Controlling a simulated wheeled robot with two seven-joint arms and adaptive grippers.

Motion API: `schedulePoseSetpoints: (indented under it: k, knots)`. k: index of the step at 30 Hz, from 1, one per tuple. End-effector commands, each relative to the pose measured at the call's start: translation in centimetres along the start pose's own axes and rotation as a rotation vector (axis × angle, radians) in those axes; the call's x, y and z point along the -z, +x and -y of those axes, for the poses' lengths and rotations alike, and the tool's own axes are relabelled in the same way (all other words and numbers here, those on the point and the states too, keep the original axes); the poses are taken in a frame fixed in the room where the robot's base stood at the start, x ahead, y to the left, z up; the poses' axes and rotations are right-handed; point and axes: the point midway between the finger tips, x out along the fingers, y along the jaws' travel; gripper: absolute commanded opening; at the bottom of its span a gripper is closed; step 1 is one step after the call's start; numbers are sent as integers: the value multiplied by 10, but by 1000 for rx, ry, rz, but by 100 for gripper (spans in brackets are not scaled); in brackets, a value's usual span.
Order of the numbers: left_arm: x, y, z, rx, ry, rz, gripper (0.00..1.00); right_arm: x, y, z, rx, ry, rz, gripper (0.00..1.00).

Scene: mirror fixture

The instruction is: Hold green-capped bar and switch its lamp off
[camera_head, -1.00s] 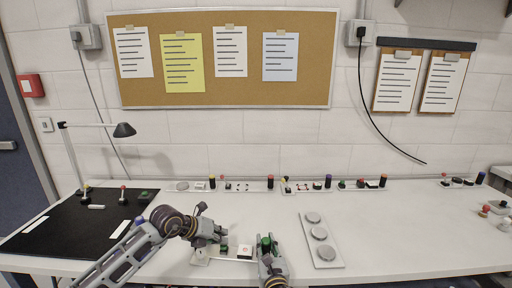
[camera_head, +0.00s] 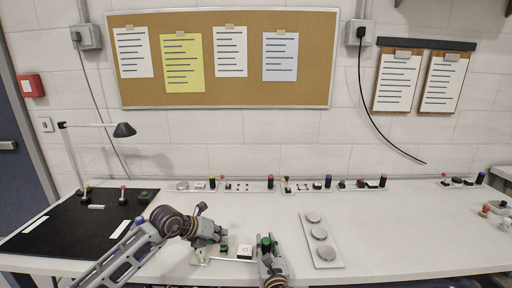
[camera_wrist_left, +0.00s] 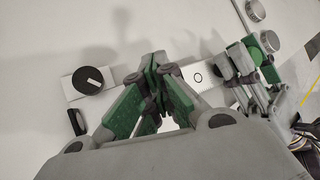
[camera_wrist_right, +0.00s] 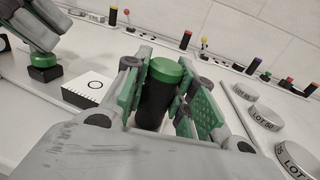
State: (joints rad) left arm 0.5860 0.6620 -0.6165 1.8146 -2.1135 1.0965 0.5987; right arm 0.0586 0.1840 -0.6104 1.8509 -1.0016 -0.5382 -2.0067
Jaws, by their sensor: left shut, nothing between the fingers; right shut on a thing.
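A black upright bar with a green cap (camera_wrist_right: 166,70) stands between the fingers of my right gripper (camera_wrist_right: 172,92), which is shut on it. The cap also shows in the head view (camera_head: 266,242). A light strip on the table carries a white block with a ring mark (camera_wrist_right: 90,90) and a green button on a black base (camera_wrist_right: 43,66). My left gripper (camera_wrist_left: 158,62) is shut and empty. Its tips are at the green button, apparently touching it from above; the button is hidden in the left wrist view. A black knob (camera_wrist_left: 88,80) with a white line sits at the strip's other end.
A grey plate with several round discs (camera_head: 324,262) lies right of my right gripper. A black mat (camera_head: 60,235) with a desk lamp (camera_head: 124,130) is at the left. Several control strips (camera_head: 250,190) line the wall. The right half of the table is mostly clear.

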Motion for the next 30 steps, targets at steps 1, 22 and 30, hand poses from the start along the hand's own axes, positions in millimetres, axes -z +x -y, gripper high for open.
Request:
schedulePoseSetpoints:
  k: [1, 22, 30]
  knots:
    - [1, 1, -1, -1, 0, -2, 0, 0, 0, 0, 1, 0, 0, 0]
    - [8, 8, -7, -5, -2, -9, 0, -1, 0, 0, -1, 0, 2, 0]
    - [8, 5, -4, -5, -3, -12, 0, -1, 0, -1, -2, 0, 3, 0]
